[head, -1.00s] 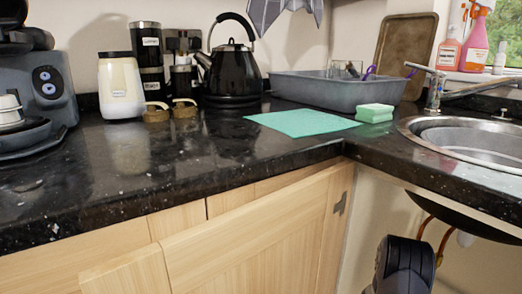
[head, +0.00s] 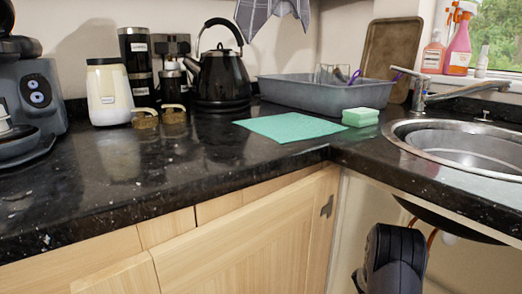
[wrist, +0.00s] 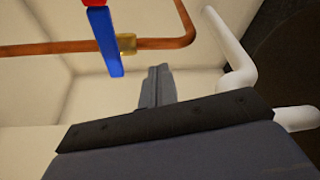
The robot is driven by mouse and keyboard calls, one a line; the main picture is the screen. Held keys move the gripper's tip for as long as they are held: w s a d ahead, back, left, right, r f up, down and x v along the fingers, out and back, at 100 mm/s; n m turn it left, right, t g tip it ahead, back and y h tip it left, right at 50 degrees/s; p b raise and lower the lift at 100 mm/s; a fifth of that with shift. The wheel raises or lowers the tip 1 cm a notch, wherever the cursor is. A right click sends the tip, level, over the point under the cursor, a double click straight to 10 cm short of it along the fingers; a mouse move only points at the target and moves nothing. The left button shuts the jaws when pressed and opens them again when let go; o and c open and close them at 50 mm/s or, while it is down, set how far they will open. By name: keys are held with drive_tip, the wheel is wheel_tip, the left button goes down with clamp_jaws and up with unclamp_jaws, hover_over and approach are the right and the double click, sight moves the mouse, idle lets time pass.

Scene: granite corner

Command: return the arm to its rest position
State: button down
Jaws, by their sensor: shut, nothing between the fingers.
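My arm shows at the bottom right of the head view, in front of the open space under the sink (head: 470,155). My gripper (wrist: 158,88) shows in the wrist view. Its fingers are shut together with nothing between them. Behind it in that view are copper pipe (wrist: 60,47), a valve with a blue and red handle (wrist: 107,42) and white pipe (wrist: 232,45). The fingers look apart from the pipes, but the exact distance cannot be told. The gripper's fingers are not visible in the head view.
The dark granite counter (head: 180,175) overhangs wooden cupboard doors (head: 250,240). On it are a kettle (head: 222,75), a cream jar (head: 109,92), a grey basin (head: 300,92), a green cloth (head: 289,127) and a sponge (head: 360,117). A coffee machine (head: 40,95) stands left.

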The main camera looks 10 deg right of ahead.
drive_tip(key=shift+s+d+f+m+y+p, duration=0.1)
drive_tip(key=shift+s+m+y+p, duration=0.15)
drive_tip(key=shift+m, duration=0.55)
drive_tip(key=shift+s+d+m+y+p, duration=0.1)
drive_tip(key=shift+s+m+y+p, duration=0.15)
drive_tip(key=shift+m, duration=0.55)
